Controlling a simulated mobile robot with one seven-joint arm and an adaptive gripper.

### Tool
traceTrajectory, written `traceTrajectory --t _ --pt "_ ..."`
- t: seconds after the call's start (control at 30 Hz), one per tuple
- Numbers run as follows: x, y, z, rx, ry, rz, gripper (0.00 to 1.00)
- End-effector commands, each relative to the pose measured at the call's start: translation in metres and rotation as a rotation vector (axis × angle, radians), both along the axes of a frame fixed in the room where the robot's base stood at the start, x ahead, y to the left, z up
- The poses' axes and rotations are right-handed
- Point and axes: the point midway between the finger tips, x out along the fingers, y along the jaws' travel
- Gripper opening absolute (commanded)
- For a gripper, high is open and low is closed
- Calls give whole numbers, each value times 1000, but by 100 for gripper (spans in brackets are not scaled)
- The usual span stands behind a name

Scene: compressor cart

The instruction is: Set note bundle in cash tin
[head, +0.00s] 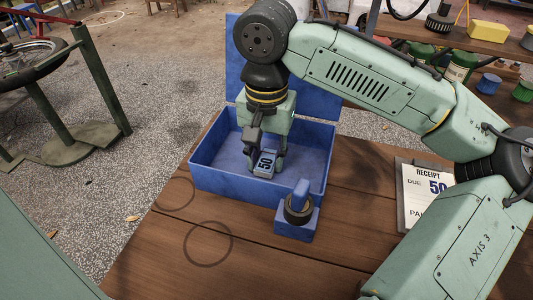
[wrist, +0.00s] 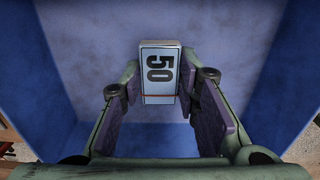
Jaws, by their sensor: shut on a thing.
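The note bundle (head: 263,163) is a small pale blue block marked 50. My gripper (head: 265,160) is shut on it, inside the walls of the open blue cash tin (head: 225,176). In the wrist view the bundle (wrist: 160,75) sits between the two fingertips of my gripper (wrist: 160,92), with the tin's blue walls (wrist: 60,40) around it. I cannot tell whether the bundle touches the tin's floor. The tin's lid stands open at the back.
A blue block with a dark ring on its post (head: 297,211) stands at the tin's front right corner. A receipt on a board (head: 420,195) lies to the right, partly behind my arm. The wooden table top (head: 170,250) is clear at the front left.

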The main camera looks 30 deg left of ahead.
Motion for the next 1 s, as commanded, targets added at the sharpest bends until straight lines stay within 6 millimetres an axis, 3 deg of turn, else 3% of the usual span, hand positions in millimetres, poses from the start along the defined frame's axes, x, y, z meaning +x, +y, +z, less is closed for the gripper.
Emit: traceTrajectory --t 0.07,0.1,0.37,0.77,1.0 --pt "0 0 -4 0 1 1 15" --pt "0 0 -3 0 1 0 31" --pt "0 0 -3 0 1 0 48" --pt "0 0 4 0 -1 -1 49" --pt "0 1 46 2 -3 -1 49"
